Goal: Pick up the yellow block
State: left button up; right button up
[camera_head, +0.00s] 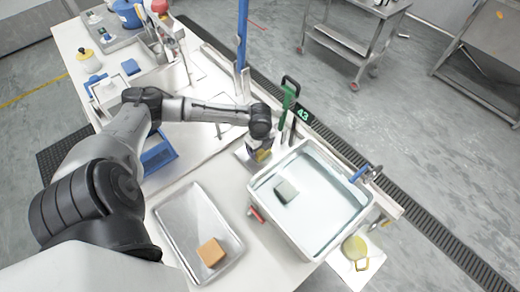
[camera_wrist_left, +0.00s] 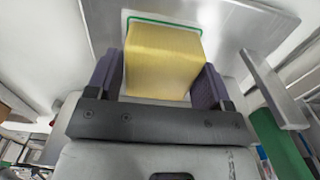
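The yellow block (camera_wrist_left: 163,60) fills the space between the two dark finger pads of my left gripper (camera_wrist_left: 157,85) in the left wrist view. The pads sit flush against its two sides, with no clear gap. A thin green edge shows along the block's far side. In the head view my left gripper (camera_head: 260,150) points down beside the left wall of the white basin, and only a small yellow patch of the block (camera_head: 263,155) shows there. My right gripper is not in view.
A white basin (camera_head: 335,166) with a grey-green block (camera_head: 286,191) stands to the right. A metal tray (camera_head: 175,212) with an orange-brown block (camera_head: 211,252) lies in front.

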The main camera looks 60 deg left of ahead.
pick_arm(q)
jog(key=c, duration=0.7)
jog(key=shift+o, duration=0.2)
jog(key=shift+r, duration=0.15)
